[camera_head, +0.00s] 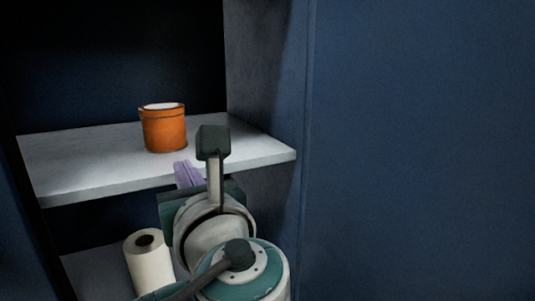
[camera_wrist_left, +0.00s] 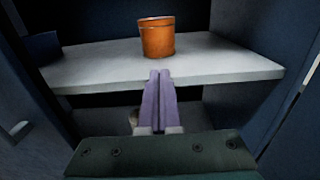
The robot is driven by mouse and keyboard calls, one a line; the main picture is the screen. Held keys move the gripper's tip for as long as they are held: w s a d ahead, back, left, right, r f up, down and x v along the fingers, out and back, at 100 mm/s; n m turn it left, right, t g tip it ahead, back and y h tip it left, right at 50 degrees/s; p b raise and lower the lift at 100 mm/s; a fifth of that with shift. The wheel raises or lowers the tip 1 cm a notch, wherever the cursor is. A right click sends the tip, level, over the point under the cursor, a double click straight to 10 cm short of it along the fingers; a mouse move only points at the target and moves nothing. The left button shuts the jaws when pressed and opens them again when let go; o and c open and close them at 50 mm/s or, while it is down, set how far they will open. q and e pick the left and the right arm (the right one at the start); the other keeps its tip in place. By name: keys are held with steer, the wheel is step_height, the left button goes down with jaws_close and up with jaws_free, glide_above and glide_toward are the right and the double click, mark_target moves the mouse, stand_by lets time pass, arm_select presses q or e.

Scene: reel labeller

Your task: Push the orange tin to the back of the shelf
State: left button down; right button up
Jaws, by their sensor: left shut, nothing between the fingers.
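The orange tin (camera_head: 163,130) stands upright on the upper shelf (camera_head: 85,165), with dark space behind it. Its top looks pale inside the rim. In the left wrist view the tin (camera_wrist_left: 157,40) stands ahead of the fingers, on the shelf's pale surface (camera_wrist_left: 100,66). My left gripper (camera_head: 187,172) is just in front of the shelf's front edge, apart from the tin. Its purple fingers (camera_wrist_left: 158,76) are shut together with nothing between them. My arm hides part of the shelf's front edge in the head view. My right gripper is not in view.
A white paper roll (camera_head: 150,268) stands on the lower shelf (camera_head: 90,270), below the upper one. A grey side wall (camera_head: 262,70) bounds the shelf on the right. A large blue panel (camera_head: 420,150) fills the right side. The shelf around the tin looks clear.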

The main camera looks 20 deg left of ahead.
arm_select(q)
steer(key=r, duration=0.2)
steer(key=b, duration=0.3)
glide_toward(166, 128)
steer(key=x, duration=0.7)
steer(key=shift+r, duration=0.1)
